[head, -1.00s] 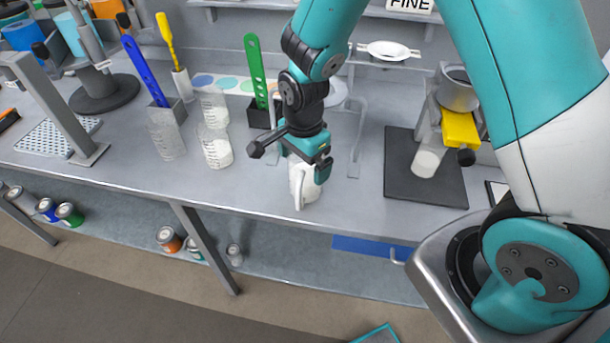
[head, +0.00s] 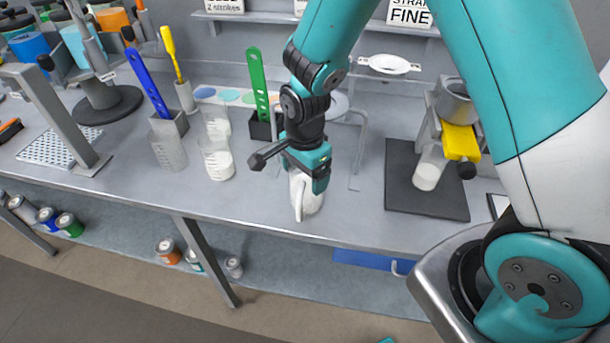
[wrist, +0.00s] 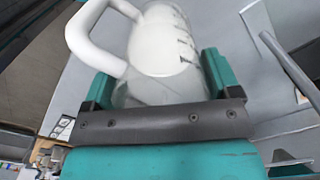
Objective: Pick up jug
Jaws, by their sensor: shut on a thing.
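The jug (head: 309,197) is a white, cloudy vessel with a handle, near the front edge of the bench in the head view. Its upper part is hidden behind my gripper (head: 307,176). In the wrist view the jug (wrist: 158,50) fills the upper middle, with dark measuring marks on its side and its white handle at the left. My gripper (wrist: 155,90) has a finger on each side of the jug and is shut on it. I cannot tell whether the jug's base touches the bench.
Two clear beakers with white contents (head: 217,160) stand left of my gripper. A green spatula (head: 258,85) stands in a black holder behind. To the right, a dark mat (head: 425,195) carries a stand with a yellow block (head: 460,138). The bench's front edge is close.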

